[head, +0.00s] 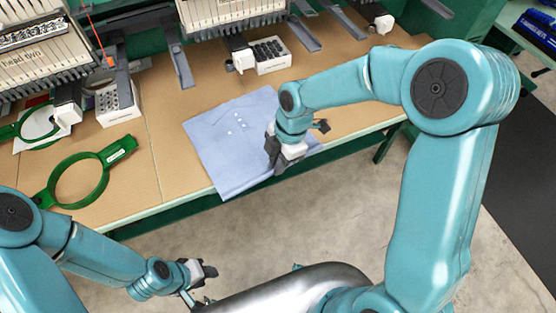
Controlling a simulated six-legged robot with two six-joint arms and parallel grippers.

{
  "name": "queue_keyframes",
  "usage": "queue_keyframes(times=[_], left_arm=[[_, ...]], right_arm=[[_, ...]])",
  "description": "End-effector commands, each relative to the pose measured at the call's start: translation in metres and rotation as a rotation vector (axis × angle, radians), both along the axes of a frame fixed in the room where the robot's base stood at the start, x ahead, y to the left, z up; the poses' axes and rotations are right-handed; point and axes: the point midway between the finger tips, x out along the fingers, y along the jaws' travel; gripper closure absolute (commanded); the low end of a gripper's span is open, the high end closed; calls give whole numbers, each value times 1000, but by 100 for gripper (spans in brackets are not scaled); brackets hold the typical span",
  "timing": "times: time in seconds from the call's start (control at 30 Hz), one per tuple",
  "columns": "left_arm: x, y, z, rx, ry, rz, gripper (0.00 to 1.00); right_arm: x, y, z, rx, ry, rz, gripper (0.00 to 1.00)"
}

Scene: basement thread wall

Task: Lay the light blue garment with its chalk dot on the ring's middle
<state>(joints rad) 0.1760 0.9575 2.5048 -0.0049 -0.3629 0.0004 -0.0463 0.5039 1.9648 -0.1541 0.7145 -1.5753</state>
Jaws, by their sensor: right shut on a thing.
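The light blue garment (222,158) lies spread on the tan table, its near edge at the table's front edge. Several small white marks show on it; I cannot tell which is the chalk dot. My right gripper (279,162) is shut on the garment's near right part, and the arm hides some of the cloth there. An empty green ring (55,192) lies flat on the table to the left, apart from the garment. My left gripper (203,284) is low, in front of the table, away from both; its jaw opening is unclear.
Embroidery heads stand along the back; one reads "head two" (40,63). Another green hoop with white cloth (37,124) is at far left. White boxes (117,104) (271,55) stand near the heads. Bare table lies between ring and garment.

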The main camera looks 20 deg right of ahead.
Motion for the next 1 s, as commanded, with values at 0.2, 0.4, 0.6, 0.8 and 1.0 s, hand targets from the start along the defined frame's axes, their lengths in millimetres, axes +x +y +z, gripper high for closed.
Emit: queue_keyframes(times=[0.2,0.4,0.6,0.8,1.0], left_arm=[[0,0,-1,0,0,0,62],[0,0,-1,0,0,0,62],[0,0,-1,0,0,0,62],[0,0,-1,0,0,0,62],[0,0,-1,0,0,0,62]], right_arm=[[2,0,0,0,-2,0,100],[1,-1,0,0,-2,0,57],[1,-1,0,0,0,0,57],[3,-5,17,1,-5,-2,57],[5,-17,67,1,-9,-3,57]])
